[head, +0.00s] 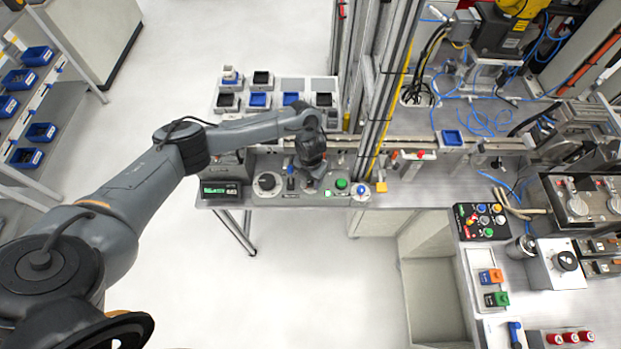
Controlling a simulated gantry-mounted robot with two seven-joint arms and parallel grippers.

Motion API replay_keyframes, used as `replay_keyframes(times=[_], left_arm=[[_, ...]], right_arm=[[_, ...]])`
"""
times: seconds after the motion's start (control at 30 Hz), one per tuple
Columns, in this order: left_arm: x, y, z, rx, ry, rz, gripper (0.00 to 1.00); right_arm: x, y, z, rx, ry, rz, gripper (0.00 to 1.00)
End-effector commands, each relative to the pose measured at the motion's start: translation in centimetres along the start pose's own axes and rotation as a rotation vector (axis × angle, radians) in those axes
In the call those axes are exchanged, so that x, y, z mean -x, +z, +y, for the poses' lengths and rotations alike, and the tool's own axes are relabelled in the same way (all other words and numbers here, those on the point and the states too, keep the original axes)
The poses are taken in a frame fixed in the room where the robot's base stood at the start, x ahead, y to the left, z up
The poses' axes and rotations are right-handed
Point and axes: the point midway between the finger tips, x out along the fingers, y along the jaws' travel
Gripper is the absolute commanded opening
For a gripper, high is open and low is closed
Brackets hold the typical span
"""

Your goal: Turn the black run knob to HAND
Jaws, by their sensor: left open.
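A long control panel (255,201) runs along the front edge of the bench in the middle of the head view. A round black knob (267,182) sits on its left part, and I cannot read its markings. My left gripper (308,186) points down over the panel, to the right of this knob and apart from it. It is open, and its fingertips are small and partly hidden by the wrist. Whatever lies directly under it is hidden. My right gripper is out of view.
A small blue-topped switch (290,170) stands between the knob and my gripper. A green button (341,184) and a round blue-topped control (360,190) lie to the right. A display box (221,190) is at the left end. Metal posts (385,100) rise behind on the right.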

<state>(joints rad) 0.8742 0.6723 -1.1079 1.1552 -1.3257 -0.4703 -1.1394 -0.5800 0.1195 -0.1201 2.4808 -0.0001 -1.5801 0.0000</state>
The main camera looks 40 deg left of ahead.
Motion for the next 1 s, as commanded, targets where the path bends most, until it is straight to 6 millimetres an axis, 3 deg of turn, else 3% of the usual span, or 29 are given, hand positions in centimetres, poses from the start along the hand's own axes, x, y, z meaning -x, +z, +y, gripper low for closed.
replay_keyframes(times=[0.33, 0.7, 1.0], left_arm=[[-0.35, -0.01, 0.03, 0.001, 0.001, 0.000, 0.53], [-0.31, 0.01, 0.02, 0.001, 0.000, 0.000, 0.00], [-0.23, 0.02, 0.02, 0.034, 0.000, 0.000, 0.00]], right_arm=[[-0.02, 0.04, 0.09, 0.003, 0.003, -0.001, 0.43], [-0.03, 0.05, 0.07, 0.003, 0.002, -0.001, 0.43], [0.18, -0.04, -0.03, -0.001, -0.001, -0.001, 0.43]])
